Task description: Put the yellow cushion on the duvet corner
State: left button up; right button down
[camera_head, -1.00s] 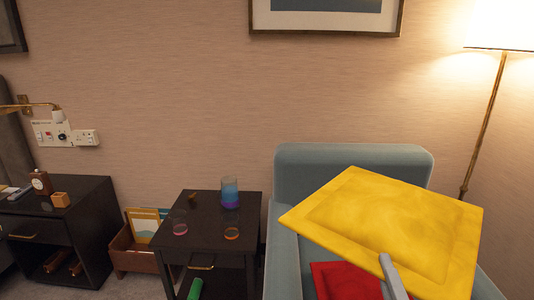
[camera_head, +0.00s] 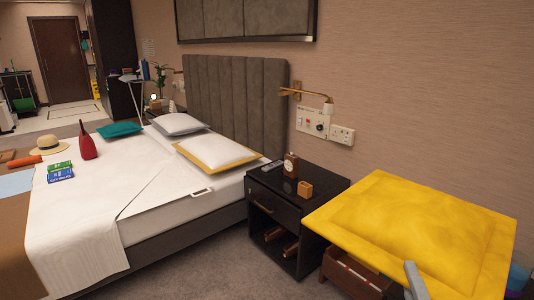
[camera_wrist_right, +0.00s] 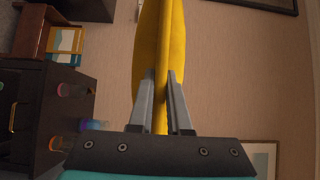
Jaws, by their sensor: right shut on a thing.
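The yellow cushion (camera_head: 415,235) is held up at the lower right of the head view, in front of the wall. My right gripper (camera_head: 414,278) is shut on its near edge. In the right wrist view the cushion (camera_wrist_right: 161,50) stands edge-on between the two fingers of the gripper (camera_wrist_right: 161,95). The bed with its white duvet (camera_head: 75,235) is at the left of the head view, well apart from the cushion. A duvet corner hangs at the bed's near end. My left gripper is out of view.
A black nightstand (camera_head: 284,217) with a brown bottle (camera_head: 290,165) and a small wooden box (camera_head: 305,190) stands between bed and cushion. Carpet is clear in front.

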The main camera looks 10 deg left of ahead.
aim_at(171, 181)
jog(key=i+j+u, duration=0.3)
jog(key=i+u, duration=0.15)
jog(key=i, duration=0.15)
jog(key=i+j+u, duration=0.1)
jog(key=i+u, duration=0.5)
jog(key=i, duration=0.6)
jog(key=i+l, duration=0.15)
jog(key=i, duration=0.55)
jog(key=i+l+u, duration=0.15)
jog(key=i, duration=0.55)
